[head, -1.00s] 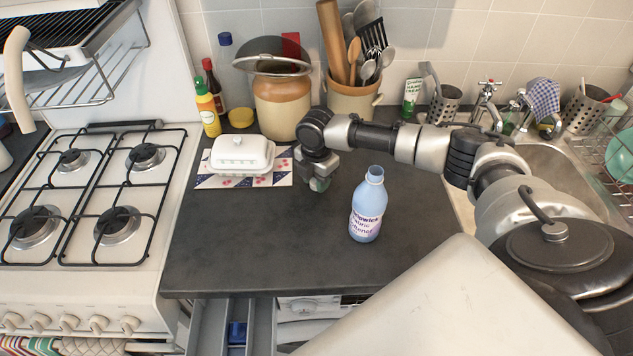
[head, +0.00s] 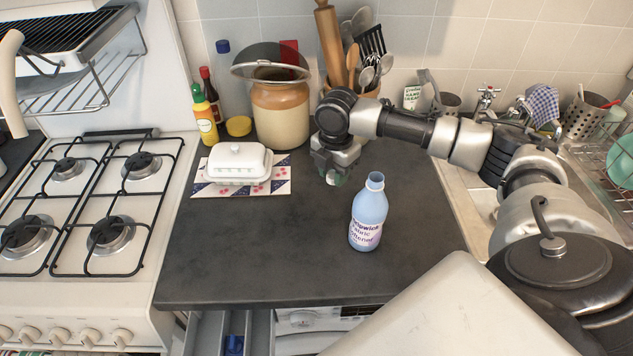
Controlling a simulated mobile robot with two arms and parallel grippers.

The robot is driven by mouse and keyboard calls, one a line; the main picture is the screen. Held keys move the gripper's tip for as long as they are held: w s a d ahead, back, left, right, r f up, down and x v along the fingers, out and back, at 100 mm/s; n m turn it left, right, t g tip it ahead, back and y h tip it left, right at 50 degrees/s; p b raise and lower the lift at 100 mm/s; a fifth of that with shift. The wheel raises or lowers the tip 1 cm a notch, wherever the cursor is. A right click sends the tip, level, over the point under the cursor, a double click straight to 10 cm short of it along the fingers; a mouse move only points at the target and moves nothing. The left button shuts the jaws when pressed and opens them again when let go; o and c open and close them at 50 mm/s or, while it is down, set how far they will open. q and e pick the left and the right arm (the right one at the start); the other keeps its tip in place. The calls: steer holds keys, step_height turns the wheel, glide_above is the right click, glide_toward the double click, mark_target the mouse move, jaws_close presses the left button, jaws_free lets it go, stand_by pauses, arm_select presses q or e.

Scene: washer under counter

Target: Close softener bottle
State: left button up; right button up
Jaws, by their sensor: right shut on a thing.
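The softener bottle (head: 368,214) is light blue with a printed label. It stands upright on the dark counter (head: 260,255), and its neck is open with no cap on it. My right gripper (head: 337,177) points down just behind and to the left of the bottle, apart from it and close to the height of its neck. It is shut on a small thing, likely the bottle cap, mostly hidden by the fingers. My left gripper is not in view.
A white butter dish (head: 240,163) sits on a patterned mat at the left. A large jar (head: 280,115), sauce bottles and a utensil pot (head: 357,88) stand along the back. The sink is at right, the gas stove (head: 75,200) at left. The front counter is clear.

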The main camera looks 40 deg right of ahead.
steer(key=s+d+r+b, duration=0.1)
steer(key=s+d+r, duration=0.3)
steer(key=s, duration=0.2)
steer(key=shift+r, duration=0.15)
steer(key=shift+d, duration=0.1)
